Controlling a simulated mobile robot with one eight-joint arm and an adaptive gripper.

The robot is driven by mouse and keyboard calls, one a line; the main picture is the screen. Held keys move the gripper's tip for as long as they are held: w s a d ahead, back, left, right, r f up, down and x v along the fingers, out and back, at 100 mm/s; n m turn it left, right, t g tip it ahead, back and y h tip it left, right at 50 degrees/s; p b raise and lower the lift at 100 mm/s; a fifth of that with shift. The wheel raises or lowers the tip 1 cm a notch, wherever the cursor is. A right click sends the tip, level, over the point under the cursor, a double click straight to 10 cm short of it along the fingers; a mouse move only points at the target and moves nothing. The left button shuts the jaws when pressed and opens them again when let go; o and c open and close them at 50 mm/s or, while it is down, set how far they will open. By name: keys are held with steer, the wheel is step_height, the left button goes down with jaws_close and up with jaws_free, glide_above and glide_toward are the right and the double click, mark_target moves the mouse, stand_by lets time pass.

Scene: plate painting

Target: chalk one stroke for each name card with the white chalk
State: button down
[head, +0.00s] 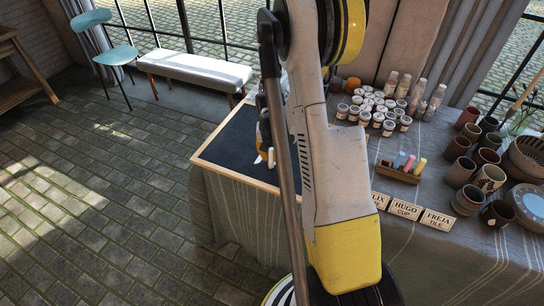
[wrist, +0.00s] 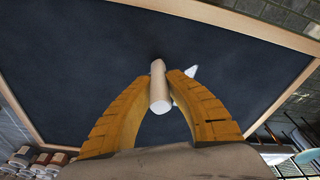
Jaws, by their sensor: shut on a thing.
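My gripper (wrist: 161,84) is shut on a white chalk (wrist: 158,90), held between its two yellow fingertips in the wrist view. The chalk points at the dark board (wrist: 90,60); whether its tip touches the surface is unclear. A small white patch (wrist: 191,72) shows beside the right fingertip; I cannot tell whether it is a mark or an object. In the head view my arm hides most of the gripper and part of the wood-framed board (head: 225,150). Name cards stand at the table front: one partly hidden ending in "LIX" (head: 379,200), "HUGO CUP" (head: 405,208) and "FREJA TILE" (head: 436,219).
A wooden box (head: 397,174) of coloured chalks stands behind the cards. Several paint jars (head: 377,105) stand at the back. Several cups (head: 460,171) and plates (head: 528,205) fill the right side. A bench (head: 195,68) and a blue chair (head: 115,54) stand beyond the table.

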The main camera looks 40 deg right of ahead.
steer(key=shift+a+r, duration=0.2)
steer(key=shift+a, duration=0.05)
steer(key=shift+d+r+p, duration=0.1)
steer(key=shift+r+p, duration=0.4)
steer(key=shift+r, duration=0.3)
steer(key=shift+r+p, duration=1.85)
steer(key=shift+r, duration=1.2)
